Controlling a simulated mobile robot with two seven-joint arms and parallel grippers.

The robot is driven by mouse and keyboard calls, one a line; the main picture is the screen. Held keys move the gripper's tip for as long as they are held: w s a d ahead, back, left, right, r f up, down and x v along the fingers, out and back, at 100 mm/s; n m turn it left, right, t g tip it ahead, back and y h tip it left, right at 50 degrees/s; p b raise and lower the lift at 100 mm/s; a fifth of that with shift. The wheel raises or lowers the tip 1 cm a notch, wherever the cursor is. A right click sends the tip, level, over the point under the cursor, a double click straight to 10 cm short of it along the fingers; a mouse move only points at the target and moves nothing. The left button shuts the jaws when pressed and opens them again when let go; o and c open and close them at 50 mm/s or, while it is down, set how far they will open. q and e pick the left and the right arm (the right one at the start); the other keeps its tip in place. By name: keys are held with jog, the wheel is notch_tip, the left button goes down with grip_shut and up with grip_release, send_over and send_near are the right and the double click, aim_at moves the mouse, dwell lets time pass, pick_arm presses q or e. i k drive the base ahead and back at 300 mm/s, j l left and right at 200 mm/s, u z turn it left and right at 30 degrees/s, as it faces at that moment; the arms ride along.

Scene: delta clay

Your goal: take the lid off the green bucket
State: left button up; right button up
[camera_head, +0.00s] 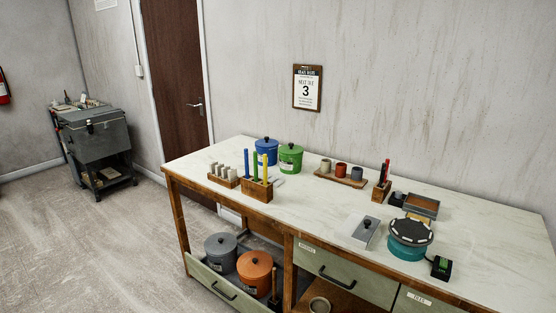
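The green bucket (290,161) stands upright toward the back left of the workbench. Its green lid (291,148) sits on top and has a dark knob. It stands just right of a blue lidded bucket (266,155), with little or no gap between them. A wooden block with coloured sticks stands in front and to the left of it. Neither of my grippers shows in this view.
The workbench (320,205) has clear room in its middle. A wooden block with blue, green and yellow sticks (257,185) stands near its front edge. A cup tray (341,176) lies to the right. A teal wheel (409,240) stands farther right. Grey (221,256) and orange (254,274) buckets stand below.

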aim_at(291, 148)
jog(key=i+j+u, duration=0.3)
jog(key=i, duration=0.2)
jog(key=i+u, duration=0.3)
jog(key=i, duration=0.15)
